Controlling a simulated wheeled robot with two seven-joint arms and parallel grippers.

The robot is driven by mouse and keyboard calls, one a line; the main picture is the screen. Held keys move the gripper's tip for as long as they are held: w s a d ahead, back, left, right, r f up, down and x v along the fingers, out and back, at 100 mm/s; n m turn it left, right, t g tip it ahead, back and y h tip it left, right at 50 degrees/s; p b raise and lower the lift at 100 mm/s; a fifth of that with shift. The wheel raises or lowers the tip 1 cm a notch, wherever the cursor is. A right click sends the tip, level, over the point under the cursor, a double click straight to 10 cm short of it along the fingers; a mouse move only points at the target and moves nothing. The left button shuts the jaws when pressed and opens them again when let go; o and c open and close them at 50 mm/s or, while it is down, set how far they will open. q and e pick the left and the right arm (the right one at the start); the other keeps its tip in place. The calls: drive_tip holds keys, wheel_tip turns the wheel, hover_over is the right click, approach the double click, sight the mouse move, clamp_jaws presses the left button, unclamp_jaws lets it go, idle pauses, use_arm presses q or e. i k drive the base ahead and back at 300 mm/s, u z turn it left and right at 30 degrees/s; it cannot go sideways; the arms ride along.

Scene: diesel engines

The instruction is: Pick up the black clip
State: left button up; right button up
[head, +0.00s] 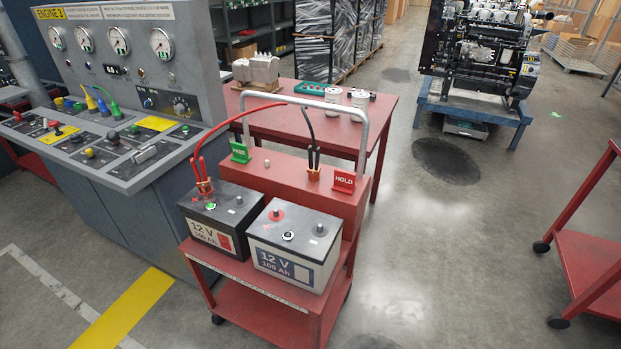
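The black clip (314,158) stands upright at the back of the red battery cart (275,168), on its raised red ledge. Its handles are black and point up, its jaws are orange, and a black cable runs up from it towards the cart's handle. A red clip (202,184) with a red cable sits at the left battery (217,240), which has a dark top. A second battery (293,262) with a light grey case stands beside it on the right. Neither of my grippers is in view.
A control console (150,110) stands left, a red table (380,110) behind, an engine (484,55) beyond.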

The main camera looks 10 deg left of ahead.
sight(312, 169)
drive_tip(key=k, duration=0.25)
drive_tip(key=z, duration=1)
drive_tip(key=i, duration=0.65)
drive_tip(key=u, duration=0.4)
